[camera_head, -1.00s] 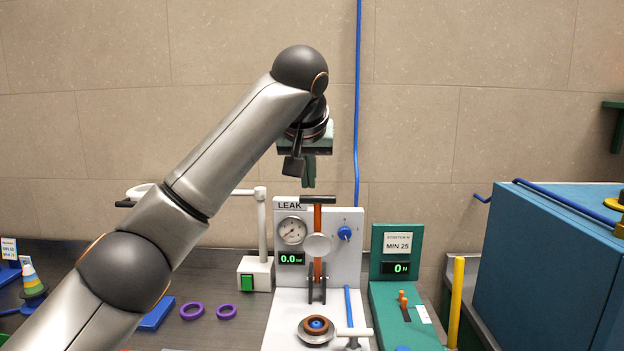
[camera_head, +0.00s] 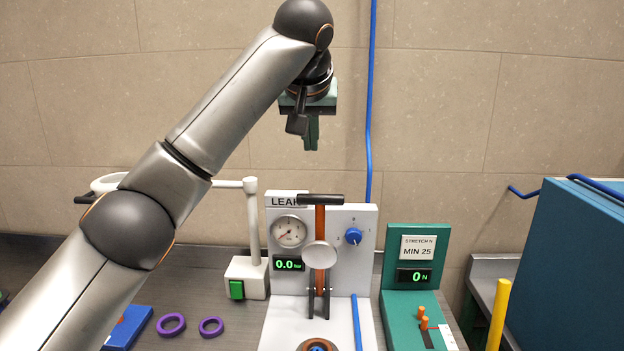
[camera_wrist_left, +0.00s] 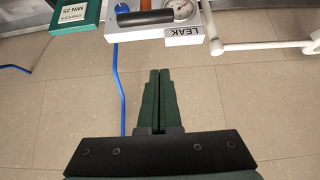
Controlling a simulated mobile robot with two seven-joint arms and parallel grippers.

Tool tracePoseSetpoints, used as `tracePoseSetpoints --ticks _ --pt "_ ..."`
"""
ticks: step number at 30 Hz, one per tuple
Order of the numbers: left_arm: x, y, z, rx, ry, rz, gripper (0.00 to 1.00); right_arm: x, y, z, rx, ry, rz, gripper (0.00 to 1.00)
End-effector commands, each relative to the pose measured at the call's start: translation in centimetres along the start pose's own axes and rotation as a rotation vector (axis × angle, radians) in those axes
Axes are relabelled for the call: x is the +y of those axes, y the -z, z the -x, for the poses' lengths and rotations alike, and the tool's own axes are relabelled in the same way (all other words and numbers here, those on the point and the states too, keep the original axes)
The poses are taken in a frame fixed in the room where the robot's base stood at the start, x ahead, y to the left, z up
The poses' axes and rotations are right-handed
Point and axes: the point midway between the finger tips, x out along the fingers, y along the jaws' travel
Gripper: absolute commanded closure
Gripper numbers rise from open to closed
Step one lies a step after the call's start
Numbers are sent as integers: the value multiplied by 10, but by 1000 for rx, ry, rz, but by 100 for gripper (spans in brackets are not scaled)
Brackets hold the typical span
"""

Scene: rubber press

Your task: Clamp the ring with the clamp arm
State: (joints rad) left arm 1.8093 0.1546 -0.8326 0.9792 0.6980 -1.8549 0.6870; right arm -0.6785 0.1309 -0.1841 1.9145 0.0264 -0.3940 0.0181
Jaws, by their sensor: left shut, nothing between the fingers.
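The clamp arm (camera_head: 320,235) is an orange upright lever with a black crossbar handle and a pale round pad. It stands raised at the front of the white LEAK station (camera_head: 345,275), and its black handle (camera_wrist_left: 145,17) also shows in the left wrist view. A ring on the round seat (camera_head: 317,346) below the arm is cut off by the bottom edge of the head view. My left gripper (camera_head: 311,147) is shut and empty, in the air above the handle and apart from it. It also shows in the left wrist view (camera_wrist_left: 158,75). My right gripper is not in view.
Two purple rings (camera_head: 171,324) lie on the grey bench left of the station. A lamp-like stand with a green switch (camera_head: 237,289) is beside them. The green stretch station (camera_head: 415,260), a yellow post (camera_head: 498,315) and a blue cabinet (camera_head: 570,265) are on the right.

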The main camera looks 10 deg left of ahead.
Motion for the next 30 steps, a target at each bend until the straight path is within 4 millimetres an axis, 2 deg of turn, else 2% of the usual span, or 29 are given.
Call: tracePoseSetpoints --ticks 7,11,17,25,30 --pt "0 0 0 0 0 0 100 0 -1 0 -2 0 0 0" --pt "0 0 -7 0 0 0 100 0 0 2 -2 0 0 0" --pt "0 0 -40 -5 2 0 100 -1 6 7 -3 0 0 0" --pt "-1 1 -98 -4 3 1 100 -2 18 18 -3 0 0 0" --pt "0 -14 -96 1 -1 -2 100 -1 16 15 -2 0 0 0"
